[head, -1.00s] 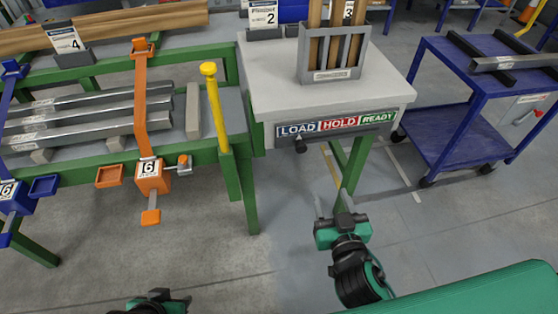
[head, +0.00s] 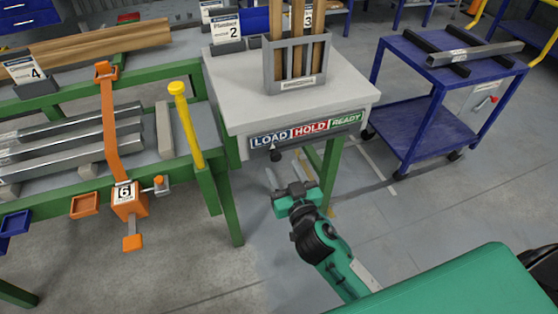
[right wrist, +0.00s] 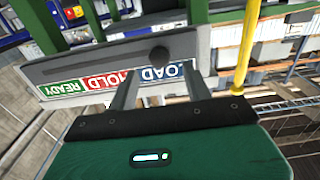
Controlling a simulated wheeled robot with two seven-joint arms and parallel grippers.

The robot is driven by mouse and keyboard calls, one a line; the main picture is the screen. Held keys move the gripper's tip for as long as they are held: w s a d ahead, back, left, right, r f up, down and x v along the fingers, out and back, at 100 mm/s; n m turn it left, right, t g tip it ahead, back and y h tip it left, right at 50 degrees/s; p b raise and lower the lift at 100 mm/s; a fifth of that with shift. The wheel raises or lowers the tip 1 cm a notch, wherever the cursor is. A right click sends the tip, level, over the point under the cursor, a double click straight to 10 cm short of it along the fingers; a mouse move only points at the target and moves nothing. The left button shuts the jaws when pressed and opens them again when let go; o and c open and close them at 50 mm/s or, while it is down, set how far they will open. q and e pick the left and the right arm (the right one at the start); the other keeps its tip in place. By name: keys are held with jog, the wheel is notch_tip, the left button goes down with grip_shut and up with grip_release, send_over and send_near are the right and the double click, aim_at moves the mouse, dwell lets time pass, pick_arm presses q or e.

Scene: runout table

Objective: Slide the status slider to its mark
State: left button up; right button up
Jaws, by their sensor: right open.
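The status slider's dark round knob (head: 275,155) sits under the blue LOAD label (head: 269,138), at the left end of the rail on the grey table's front edge. The red HOLD label (head: 310,128) and green READY label (head: 346,119) follow to its right. My right gripper (head: 284,163) is open and empty, just in front of and below the knob. In the right wrist view the strip appears upside down, and the knob (right wrist: 160,53) shows beyond and between the open fingers (right wrist: 157,80), with no visible contact. My left gripper is out of view.
The grey table (head: 240,88) carries a rack (head: 297,72) of wooden rods. A yellow post (head: 187,125) and an orange clamp box (head: 127,203) stand to the left on the green bench. A blue cart (head: 435,110) stands at the right.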

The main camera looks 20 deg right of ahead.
aim_at(277, 158)
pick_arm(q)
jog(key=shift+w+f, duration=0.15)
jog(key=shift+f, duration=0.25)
pick_arm(e)
jog(key=shift+w, duration=2)
